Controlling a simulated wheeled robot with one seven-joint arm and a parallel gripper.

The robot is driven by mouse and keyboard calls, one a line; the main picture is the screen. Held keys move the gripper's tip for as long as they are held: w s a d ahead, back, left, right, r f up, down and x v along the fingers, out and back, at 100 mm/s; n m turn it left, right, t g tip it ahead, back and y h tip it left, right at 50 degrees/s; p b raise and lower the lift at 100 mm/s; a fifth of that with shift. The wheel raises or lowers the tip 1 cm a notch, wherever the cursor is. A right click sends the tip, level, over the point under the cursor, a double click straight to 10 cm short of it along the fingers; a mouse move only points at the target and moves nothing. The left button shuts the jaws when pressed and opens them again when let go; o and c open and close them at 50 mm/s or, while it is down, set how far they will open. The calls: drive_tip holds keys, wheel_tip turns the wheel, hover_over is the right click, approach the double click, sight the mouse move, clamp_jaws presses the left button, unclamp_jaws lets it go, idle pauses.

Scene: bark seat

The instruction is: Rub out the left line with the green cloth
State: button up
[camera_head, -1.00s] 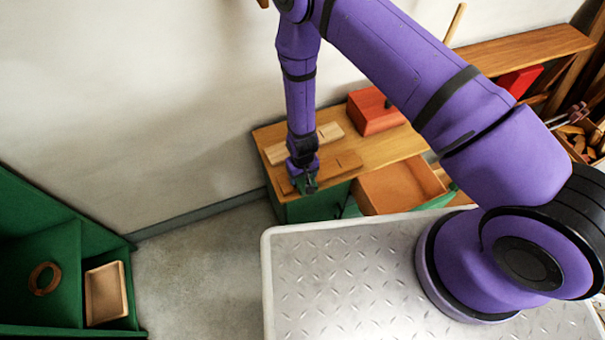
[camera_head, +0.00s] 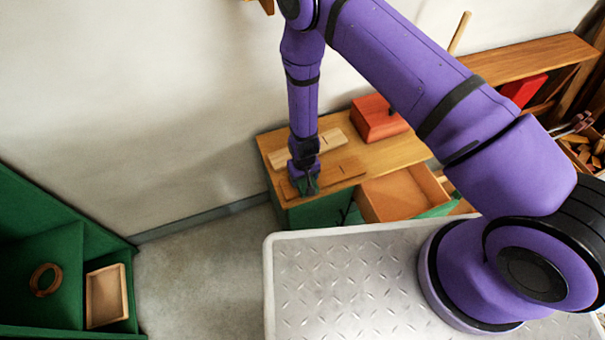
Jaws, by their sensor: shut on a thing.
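My gripper (camera_head: 304,184) points down over the near left part of the wooden bench top, at the near wooden board. It is shut on a small green piece, the green cloth (camera_head: 304,189), which shows only at the fingertips. The near board (camera_head: 350,167) lies flat and sticks out to the right of the gripper. A short dark line (camera_head: 342,171) shows on it, right of the gripper. The left part of this board is mostly hidden by my gripper, so I cannot see the left line. I cannot tell whether the cloth touches the board.
A paler board (camera_head: 325,147) lies just behind my gripper. A red-orange box (camera_head: 377,118) stands at the back of the bench top (camera_head: 398,150). An open drawer (camera_head: 398,194) juts out at the front right. A green cabinet (camera_head: 45,240) stands at far left, with clear floor (camera_head: 195,275) between.

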drive_tip(key=shift+s+d+f, duration=0.1)
drive_tip(key=shift+s+d, duration=0.15)
drive_tip(key=shift+s, duration=0.5)
drive_tip(key=shift+w+a, duration=0.25)
drive_tip(key=shift+w, duration=0.5)
drive_tip(key=shift+w+a, duration=0.2)
drive_tip(key=shift+w, duration=0.5)
drive_tip(key=shift+s+d+f, duration=0.1)
drive_tip(key=shift+s+d, duration=0.15)
drive_tip(key=shift+s, duration=0.55)
drive_tip(key=shift+s+d, duration=0.2)
drive_tip(key=shift+s, duration=0.6)
drive_tip(key=shift+w+r, duration=0.15)
drive_tip(key=shift+r, duration=2.95)
drive_tip(key=shift+f, duration=0.1)
drive_tip(key=shift+f, duration=2.25)
drive_tip(key=shift+f, duration=0.6)
